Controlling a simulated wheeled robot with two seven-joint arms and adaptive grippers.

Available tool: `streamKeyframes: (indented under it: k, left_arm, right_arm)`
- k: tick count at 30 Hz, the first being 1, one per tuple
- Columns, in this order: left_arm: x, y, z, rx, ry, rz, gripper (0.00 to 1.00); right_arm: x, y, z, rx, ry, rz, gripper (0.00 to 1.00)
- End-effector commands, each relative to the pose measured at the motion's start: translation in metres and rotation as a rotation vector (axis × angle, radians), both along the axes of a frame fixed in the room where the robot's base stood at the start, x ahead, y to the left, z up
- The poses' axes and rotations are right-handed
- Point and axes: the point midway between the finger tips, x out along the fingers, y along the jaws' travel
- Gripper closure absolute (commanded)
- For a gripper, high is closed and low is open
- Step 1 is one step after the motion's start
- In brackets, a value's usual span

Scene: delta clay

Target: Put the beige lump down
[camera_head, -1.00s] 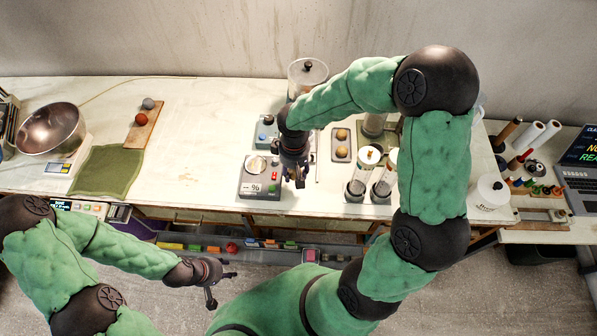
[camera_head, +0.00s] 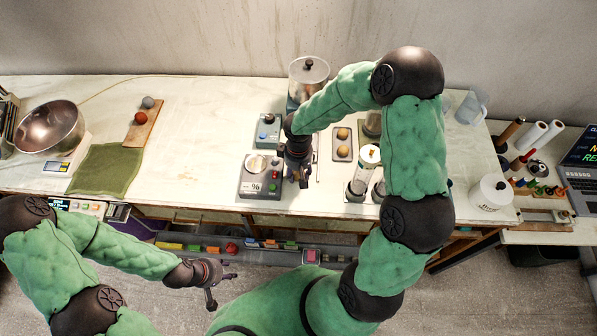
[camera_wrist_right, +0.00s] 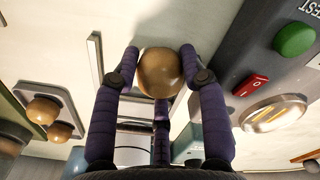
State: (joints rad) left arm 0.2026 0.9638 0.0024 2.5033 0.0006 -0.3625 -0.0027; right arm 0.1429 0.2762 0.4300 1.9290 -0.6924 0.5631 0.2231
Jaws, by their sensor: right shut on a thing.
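In the head view the gripper hides this lump. I cannot tell its exact height above the worktop. Two similar tan lumps (camera_head: 342,134) sit in a small grey tray (camera_head: 342,157) behind and to the right; they also show in the right wrist view (camera_wrist_right: 43,110). My left gripper (camera_head: 222,289) is open and empty in front of the table.
A blue-grey box (camera_head: 266,131) stands behind the device. Clear cylinders (camera_head: 357,187) stand to the right, partly hidden by my arm. A wooden board (camera_head: 143,124) with two balls, a green cloth (camera_head: 107,170) and a metal bowl (camera_head: 51,129) lie left. The worktop's middle left is clear.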

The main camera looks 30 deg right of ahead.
Motion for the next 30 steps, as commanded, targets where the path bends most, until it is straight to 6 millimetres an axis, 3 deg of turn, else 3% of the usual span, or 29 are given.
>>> streamKeyframes:
  k: [3, 4, 6, 20, 30]
  left_arm:
    - [0.0, 0.0, -0.004, 0.0, 0.0, 0.0, 0.6]
    - [0.0, 0.0, -0.004, 0.0, 0.0, 0.0, 0.6]
    - [0.0, 0.0, -0.003, 0.0, 0.0, 0.0, 0.6]
    - [0.0, 0.0, 0.002, 0.0, 0.0, 0.0, 0.6]
    - [0.0, 0.0, 0.014, 0.0, 0.0, 0.0, 0.6]
  right_arm:
    - [0.0, 0.0, -0.004, 0.0, 0.0, 0.0, 0.91]
    - [0.0, 0.0, -0.004, 0.0, 0.0, 0.0, 0.51]
    - [0.0, 0.0, -0.003, 0.0, 0.0, 0.0, 0.33]
    - [0.0, 0.0, 0.003, 0.0, 0.0, 0.0, 0.33]
    - [0.001, 0.0, 0.068, -0.001, -0.004, -0.001, 0.33]
